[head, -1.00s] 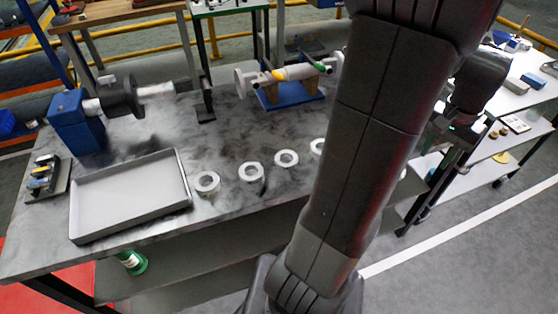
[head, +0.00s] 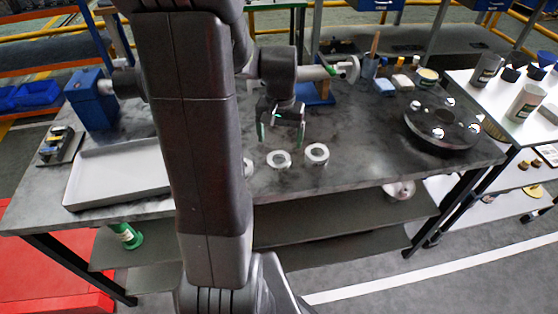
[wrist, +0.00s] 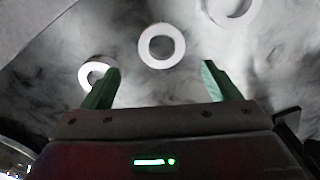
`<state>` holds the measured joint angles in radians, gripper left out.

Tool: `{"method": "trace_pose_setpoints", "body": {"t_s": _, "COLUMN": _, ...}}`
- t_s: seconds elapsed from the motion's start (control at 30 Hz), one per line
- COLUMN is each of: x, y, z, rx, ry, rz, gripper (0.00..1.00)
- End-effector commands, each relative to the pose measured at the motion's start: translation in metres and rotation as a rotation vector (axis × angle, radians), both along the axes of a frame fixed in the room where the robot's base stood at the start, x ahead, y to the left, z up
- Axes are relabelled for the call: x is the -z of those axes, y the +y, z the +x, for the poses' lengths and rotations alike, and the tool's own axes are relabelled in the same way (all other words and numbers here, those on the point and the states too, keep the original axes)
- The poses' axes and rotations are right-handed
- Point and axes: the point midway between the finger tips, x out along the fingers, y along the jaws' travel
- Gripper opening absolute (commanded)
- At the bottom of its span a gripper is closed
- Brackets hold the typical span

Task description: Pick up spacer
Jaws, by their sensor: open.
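The spacers are white flat rings lying on the dark grey table (head: 350,160). In the head view one ring (head: 279,167) lies just in front of my gripper, another ring (head: 317,162) to its right, and a third ring (head: 249,171) is partly hidden by my arm. My gripper (head: 281,133) points down above the table, open and empty. In the wrist view a ring (wrist: 161,64) lies between and beyond the fingertips (wrist: 160,70). A second ring (wrist: 83,75) is partly behind the left finger, and a third (wrist: 232,22) is cut by the top edge.
A grey tray (head: 75,193) and a blue block device (head: 93,100) stand at the left, partly behind my arm. A dark round flange (head: 441,148) lies at the right. Jars and small blocks (head: 384,86) stand at the back. Table between rings and flange is clear.

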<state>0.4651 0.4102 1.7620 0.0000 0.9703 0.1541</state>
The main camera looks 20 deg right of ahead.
Motion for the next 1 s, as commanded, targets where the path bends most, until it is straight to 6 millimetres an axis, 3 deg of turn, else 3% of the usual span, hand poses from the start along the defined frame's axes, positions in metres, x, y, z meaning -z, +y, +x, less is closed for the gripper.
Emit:
{"method": "trace_pose_setpoints", "body": {"t_s": 0.27, "x": 0.023, "y": 0.0, "z": -0.002, "rx": 0.001, "ry": 0.002, "rz": 0.001, "gripper": 0.83}}
{"method": "trace_pose_setpoints", "body": {"t_s": 0.53, "x": 0.06, "y": -0.001, "z": -0.005, "rx": 0.0, "ry": 0.002, "rz": 0.001, "gripper": 0.83}}
{"method": "trace_pose_setpoints", "body": {"t_s": 0.87, "x": 0.067, "y": -0.001, "z": -0.005, "rx": 0.0, "ry": -0.001, "rz": -0.001, "gripper": 0.83}}
{"method": "trace_pose_setpoints", "body": {"t_s": 1.0, "x": 0.067, "y": -0.001, "z": -0.005, "rx": 0.0, "ry": -0.001, "rz": -0.001, "gripper": 0.59}}
